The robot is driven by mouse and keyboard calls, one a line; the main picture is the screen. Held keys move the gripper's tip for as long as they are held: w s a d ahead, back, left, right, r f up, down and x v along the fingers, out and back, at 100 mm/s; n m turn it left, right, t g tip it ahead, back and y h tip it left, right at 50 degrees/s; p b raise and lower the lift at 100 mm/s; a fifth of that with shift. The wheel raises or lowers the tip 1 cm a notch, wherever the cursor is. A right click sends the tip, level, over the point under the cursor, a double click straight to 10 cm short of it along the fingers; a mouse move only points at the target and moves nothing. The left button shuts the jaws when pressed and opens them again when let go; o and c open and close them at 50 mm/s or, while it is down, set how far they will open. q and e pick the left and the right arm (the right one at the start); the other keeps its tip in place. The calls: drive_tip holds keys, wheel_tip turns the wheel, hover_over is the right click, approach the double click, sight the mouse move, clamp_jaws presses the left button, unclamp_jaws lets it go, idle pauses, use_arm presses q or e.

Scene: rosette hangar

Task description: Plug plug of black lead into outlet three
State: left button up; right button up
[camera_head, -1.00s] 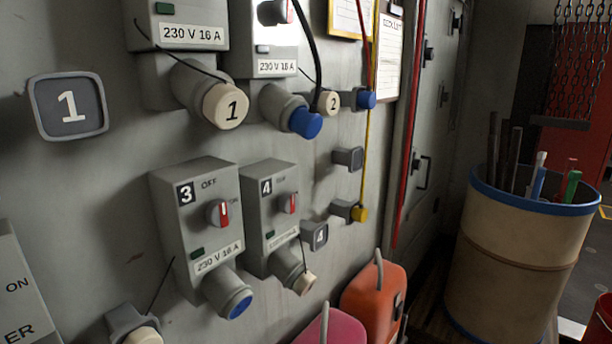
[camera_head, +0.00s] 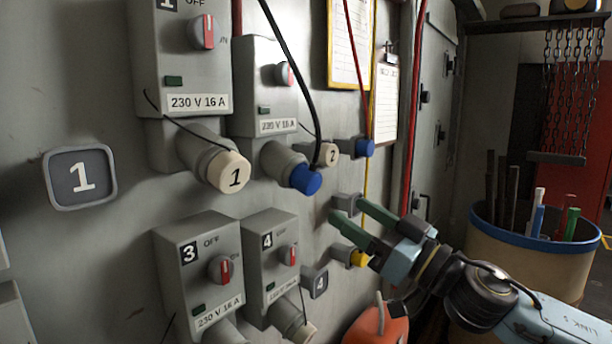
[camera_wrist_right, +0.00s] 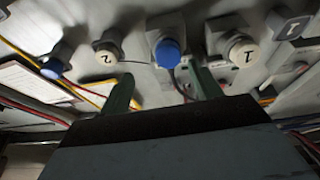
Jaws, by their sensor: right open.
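The black lead (camera_head: 294,62) hangs from the top and runs down to the blue plug end (camera_head: 306,181) at outlet two; their exact join is unclear. The blue end also shows in the right wrist view (camera_wrist_right: 167,53), between my fingers in the picture but beyond their tips. Outlet three (camera_head: 197,270) is the lower left grey box with a red switch; its socket is cut off by the bottom edge. My right gripper (camera_head: 347,208) is open and empty, right of the blue end, its green fingers near the small wall holders. My left gripper is out of view.
Outlet one (camera_head: 180,55) has a cream cap (camera_head: 229,172). Outlet four (camera_head: 268,258) stands beside outlet three. A blue plug (camera_head: 365,147) and a yellow plug (camera_head: 359,259) sit in wall holders. A drum (camera_head: 522,262) with rods stands right, an orange can (camera_head: 377,327) below.

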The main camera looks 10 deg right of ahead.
sight(315, 185)
drive_tip(key=shift+s+a+r+y, duration=0.3)
drive_tip(key=shift+s+r+y, duration=0.1)
drive_tip(key=shift+s+r, duration=0.05)
drive_tip(key=p+x, duration=0.5)
drive_tip(key=x, duration=0.2)
drive_tip(key=shift+a+r, duration=0.1)
drive_tip(key=shift+r, duration=0.05)
drive_tip(key=shift+w+a+r+p, duration=0.1)
drive_tip(key=shift+w+a+p, duration=0.45)
drive_tip(key=shift+w, duration=0.2)
drive_tip(key=shift+d+p, duration=0.1)
drive_tip(key=shift+p, duration=0.25)
idle(0.4)
